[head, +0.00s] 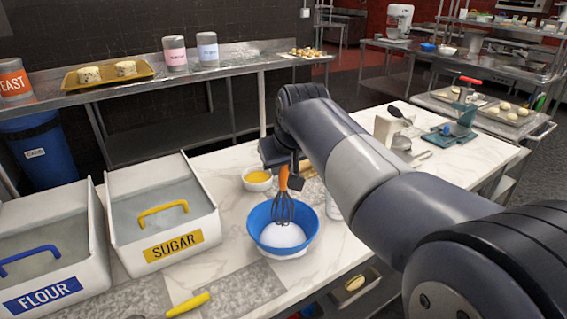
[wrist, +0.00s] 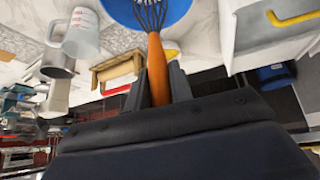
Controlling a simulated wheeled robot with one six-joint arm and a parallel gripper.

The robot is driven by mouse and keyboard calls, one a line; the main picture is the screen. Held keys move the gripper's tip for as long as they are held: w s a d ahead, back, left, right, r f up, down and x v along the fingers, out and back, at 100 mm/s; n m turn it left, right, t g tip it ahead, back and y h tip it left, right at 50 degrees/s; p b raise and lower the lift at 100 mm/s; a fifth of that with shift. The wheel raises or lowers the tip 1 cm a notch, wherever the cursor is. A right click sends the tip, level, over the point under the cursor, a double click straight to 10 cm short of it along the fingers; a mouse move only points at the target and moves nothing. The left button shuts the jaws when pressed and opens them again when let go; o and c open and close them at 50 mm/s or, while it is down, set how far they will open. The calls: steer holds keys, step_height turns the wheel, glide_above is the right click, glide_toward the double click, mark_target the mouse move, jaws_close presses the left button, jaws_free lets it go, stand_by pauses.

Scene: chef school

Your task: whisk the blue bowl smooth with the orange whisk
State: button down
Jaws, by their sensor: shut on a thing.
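The blue bowl (head: 262,238) stands on the white marble worktop, with white contents inside. The orange whisk (head: 283,207) is upright, its dark wires reaching down into the bowl over the white contents. Whether the wires touch the contents I cannot tell. My gripper (head: 289,183) is above the bowl, shut on the whisk's orange handle. In the wrist view the handle (wrist: 157,72) sits between my gripper's fingers (wrist: 160,85), and part of the blue bowl (wrist: 178,12) shows at the top.
A small bowl of yellow liquid (head: 257,180) stands behind the blue bowl. The sugar bin (head: 160,212) and flour bin (head: 45,240) stand at left. A clear measuring cup (wrist: 82,35) and a metal cup (wrist: 58,62) show in the wrist view. A yellow-handled tool (head: 188,305) lies in front.

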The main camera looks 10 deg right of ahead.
mark_target(285, 177)
steer(key=shift+w+d+f+b, duration=0.15)
steer(key=shift+f+b, duration=0.4)
steer(key=shift+f, duration=0.35)
steer(key=shift+w+a+f+b, duration=0.1)
steer(key=shift+w+f+b, duration=0.1)
steer(key=shift+f+b, duration=0.5)
steer(key=shift+w+d+f+b, duration=0.15)
steer(key=shift+f+b, duration=0.2)
steer(key=shift+f, duration=0.7)
steer(key=shift+a, duration=0.1)
